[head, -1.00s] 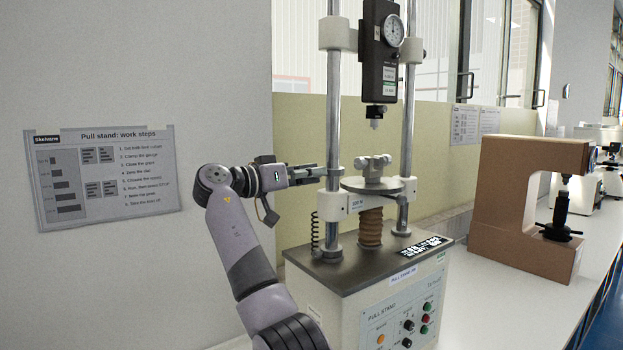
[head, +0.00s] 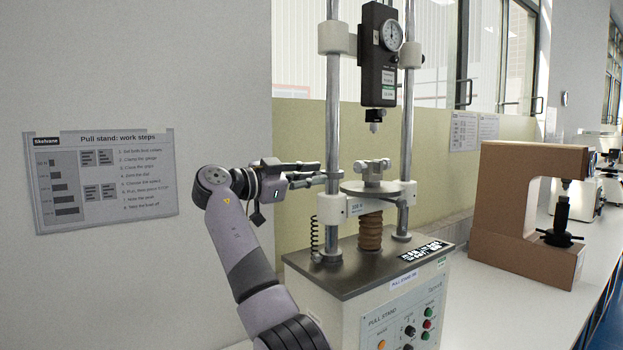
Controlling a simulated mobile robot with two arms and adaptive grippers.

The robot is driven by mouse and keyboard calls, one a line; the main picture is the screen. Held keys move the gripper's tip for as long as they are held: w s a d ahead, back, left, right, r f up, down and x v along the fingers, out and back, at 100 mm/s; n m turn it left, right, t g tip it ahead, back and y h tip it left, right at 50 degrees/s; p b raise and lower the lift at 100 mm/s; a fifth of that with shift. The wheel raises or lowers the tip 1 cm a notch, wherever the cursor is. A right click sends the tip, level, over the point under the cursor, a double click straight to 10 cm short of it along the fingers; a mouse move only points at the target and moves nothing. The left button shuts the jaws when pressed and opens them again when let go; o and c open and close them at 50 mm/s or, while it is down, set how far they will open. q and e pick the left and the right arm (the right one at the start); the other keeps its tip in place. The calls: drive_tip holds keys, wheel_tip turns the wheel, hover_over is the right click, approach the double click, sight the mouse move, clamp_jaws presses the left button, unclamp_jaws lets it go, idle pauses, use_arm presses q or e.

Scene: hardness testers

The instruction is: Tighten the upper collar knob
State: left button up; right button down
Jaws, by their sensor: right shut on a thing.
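My right gripper (head: 322,178) reaches in from the left of the pull stand (head: 345,270). Its fingers are shut at the left steel column (head: 333,110), just above the white crosshead block (head: 331,208). They close on a small part at the column, which I take for the upper collar knob. The fingers hide the knob, so its tightness cannot be seen. My left gripper is not in view.
The dark dial gauge (head: 379,60) hangs between the columns above the round plate and grip (head: 372,188). A coiled spring (head: 314,234) hangs beside the left column. A brown C-frame tester (head: 500,205) stands to the right on the white bench.

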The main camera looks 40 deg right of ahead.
idle(0.4)
drive_tip(key=c, duration=1.5)
unclamp_jaws()
drive_tip(key=a, duration=0.4)
drive_tip(key=w+a, duration=0.1)
drive_tip(key=a, duration=0.7)
drive_tip(key=shift+w, duration=0.2)
